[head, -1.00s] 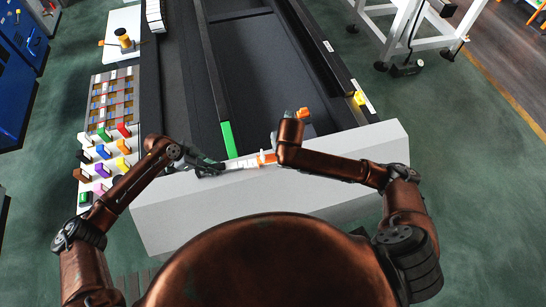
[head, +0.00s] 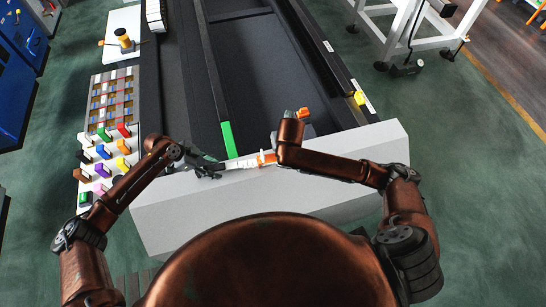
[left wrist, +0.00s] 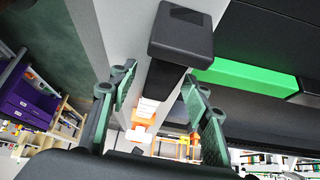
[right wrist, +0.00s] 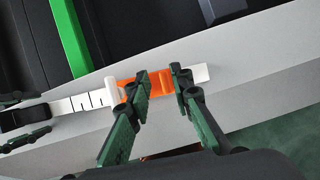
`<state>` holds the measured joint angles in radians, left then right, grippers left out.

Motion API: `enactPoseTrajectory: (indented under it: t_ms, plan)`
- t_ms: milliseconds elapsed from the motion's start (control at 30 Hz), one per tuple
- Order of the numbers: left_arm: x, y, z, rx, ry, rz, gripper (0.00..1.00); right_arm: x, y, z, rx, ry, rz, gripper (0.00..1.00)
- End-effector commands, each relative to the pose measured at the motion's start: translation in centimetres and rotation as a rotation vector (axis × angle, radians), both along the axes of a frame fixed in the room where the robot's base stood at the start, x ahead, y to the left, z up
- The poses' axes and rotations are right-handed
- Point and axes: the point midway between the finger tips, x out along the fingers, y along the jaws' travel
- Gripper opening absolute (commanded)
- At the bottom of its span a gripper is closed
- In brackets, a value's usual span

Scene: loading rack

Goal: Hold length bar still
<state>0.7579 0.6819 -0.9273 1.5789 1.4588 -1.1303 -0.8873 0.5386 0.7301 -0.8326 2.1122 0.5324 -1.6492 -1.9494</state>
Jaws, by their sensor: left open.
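The length bar (head: 240,164) is a thin white strip with black marks, lying along the top of the pale front beam. Its orange slider (right wrist: 160,82) and a white tab (right wrist: 111,93) show in the right wrist view. My left gripper (head: 214,168) is open at the bar's left, dark end.
A green strip (head: 229,140) runs into the dark loading bed just behind the bar. The pale beam (head: 330,175) is clear to the right. A board with several coloured blocks (head: 103,170) stands at the left. A white frame on wheels (head: 405,30) is at the back right.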

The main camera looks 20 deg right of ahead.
Motion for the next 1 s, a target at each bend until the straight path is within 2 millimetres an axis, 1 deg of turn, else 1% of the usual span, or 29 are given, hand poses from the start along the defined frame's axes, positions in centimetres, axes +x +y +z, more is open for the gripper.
enactPoseTrajectory:
  t_ms: [167,267,500,600,700,833,1000]
  plan:
    - [0.2,0.6,0.9,0.000,-0.002,0.002,0.44,0.0,0.0,0.0,0.000,0.000,0.000,0.20]
    - [0.3,1.5,2.2,0.001,-0.004,0.001,0.44,0.0,0.0,0.0,0.000,0.000,0.000,0.20]
    - [0.5,4.4,6.3,0.002,-0.001,0.002,0.44,0.0,0.0,0.0,0.000,0.000,0.000,0.20]
    - [0.5,5.4,7.8,0.001,-0.002,0.001,0.44,0.0,0.0,0.0,0.000,0.000,0.000,0.20]
    - [0.6,6.1,8.9,0.000,-0.001,0.001,0.44,0.0,0.0,0.0,0.000,0.000,0.000,0.20]
    - [0.6,6.6,9.6,0.000,0.001,0.000,0.44,0.0,0.0,0.0,0.000,0.000,0.000,0.20]
    - [0.6,6.8,9.9,0.000,0.001,-0.001,0.44,0.0,0.0,0.0,0.000,0.000,0.000,0.20]
